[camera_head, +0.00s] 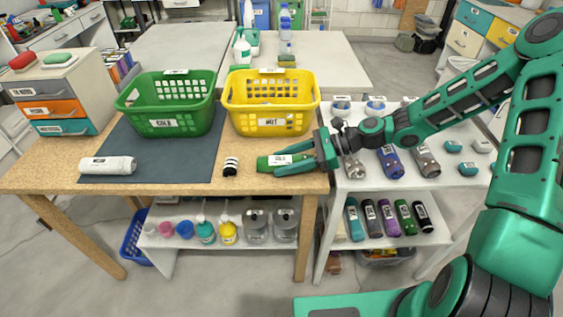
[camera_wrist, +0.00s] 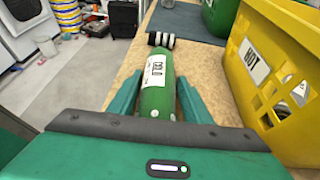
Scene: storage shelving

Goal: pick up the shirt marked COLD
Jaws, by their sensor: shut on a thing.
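A green rolled shirt (camera_head: 265,163) lies at the right end of the wooden table, in front of the yellow basket. It also shows in the wrist view (camera_wrist: 154,101), with a white label that seems to read COLD. My gripper (camera_head: 290,161) has come in from the right, with its fingers on either side of the shirt. In the wrist view my gripper (camera_wrist: 158,101) is shut on the shirt's near end. The shirt appears to be at table height; I cannot tell whether it touches the surface.
A green basket (camera_head: 165,110) and a yellow basket (camera_head: 270,105) stand behind. A striped black-and-white roll (camera_head: 231,166) is just left of the shirt. A white roll (camera_head: 108,165) lies on a dark mat (camera_head: 165,158). White shelves (camera_head: 380,187) hold several rolls at right.

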